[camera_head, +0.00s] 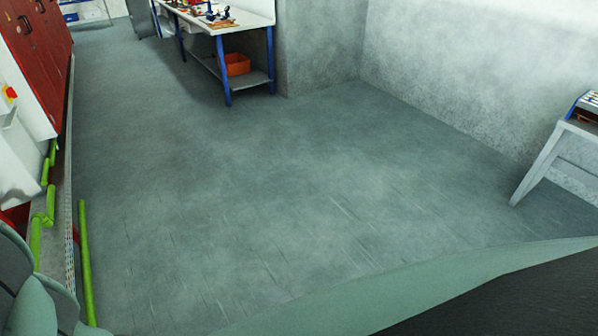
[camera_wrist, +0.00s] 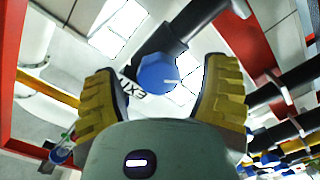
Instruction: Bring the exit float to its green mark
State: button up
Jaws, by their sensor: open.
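In the wrist view a blue faceted knob (camera_wrist: 157,73) sits on the end of a dark rod. A white tag (camera_wrist: 131,84) beside it shows part of the word EXIT. My gripper (camera_wrist: 162,75) has two yellow ridged fingers spread apart, one on each side of the knob in the picture. Gaps show between the knob and both fingers, and I cannot tell how far it is in depth. I cannot make out a green mark in the wrist view. The head view shows neither the knob nor my gripper.
In the head view green rails (camera_head: 84,262) run along the machine at left, below a red cabinet (camera_head: 38,62). A workbench (camera_head: 226,27) with an orange bin (camera_head: 237,64) stands at the back. The middle floor is clear. Dark bars (camera_wrist: 278,92) cross the wrist view's right.

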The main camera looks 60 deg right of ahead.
jog(key=v, duration=1.1)
jog(key=shift+w, duration=0.1)
